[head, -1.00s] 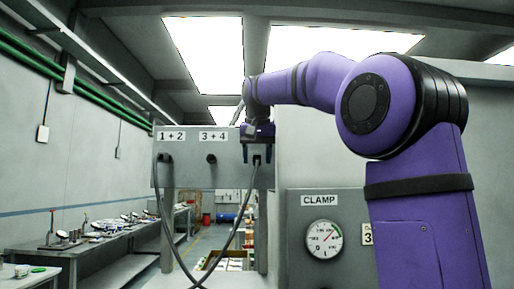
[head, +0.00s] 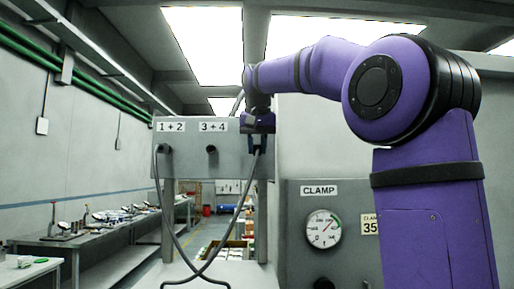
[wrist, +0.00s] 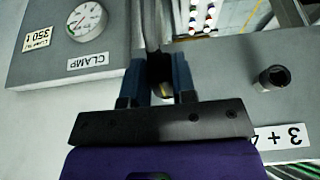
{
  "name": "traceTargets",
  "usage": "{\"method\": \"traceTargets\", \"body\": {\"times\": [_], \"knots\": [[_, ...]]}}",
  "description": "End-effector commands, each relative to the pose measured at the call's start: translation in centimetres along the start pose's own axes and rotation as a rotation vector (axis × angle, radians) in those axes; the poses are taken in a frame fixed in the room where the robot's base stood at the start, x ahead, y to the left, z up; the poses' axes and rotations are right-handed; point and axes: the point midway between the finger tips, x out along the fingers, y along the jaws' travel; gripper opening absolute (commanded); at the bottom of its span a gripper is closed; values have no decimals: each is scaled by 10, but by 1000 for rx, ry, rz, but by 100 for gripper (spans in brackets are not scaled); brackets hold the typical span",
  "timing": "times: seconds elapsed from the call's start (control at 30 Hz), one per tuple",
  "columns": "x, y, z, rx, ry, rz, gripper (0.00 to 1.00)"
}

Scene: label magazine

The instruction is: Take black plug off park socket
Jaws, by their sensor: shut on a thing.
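The grey panel (head: 190,172) carries labels 1 + 2 and 3 + 4. My gripper (head: 257,145) is at its right end, shut on the black plug. In the wrist view my gripper (wrist: 158,66) has the dark plug (wrist: 160,70) between its two blue fingers. A grey hose (wrist: 152,25) runs from the plug, and the same hose (head: 240,205) hangs down in the head view. The park socket is hidden behind my gripper and the plug. I cannot tell whether the plug is still seated in it.
A second plug with its hose (head: 163,149) is under label 1 + 2. A bare dark socket (head: 211,149) is under 3 + 4, also in the wrist view (wrist: 271,78). The two hoses cross below the panel. A clamp gauge (head: 323,228) is to the right.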

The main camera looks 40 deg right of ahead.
Motion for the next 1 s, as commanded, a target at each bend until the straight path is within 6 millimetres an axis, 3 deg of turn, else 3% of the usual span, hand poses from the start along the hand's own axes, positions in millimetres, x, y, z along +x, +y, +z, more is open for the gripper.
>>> {"method": "traceTargets", "body": {"times": [1.0], "knots": [[-13,0,32,-1,-1,0,2]]}}
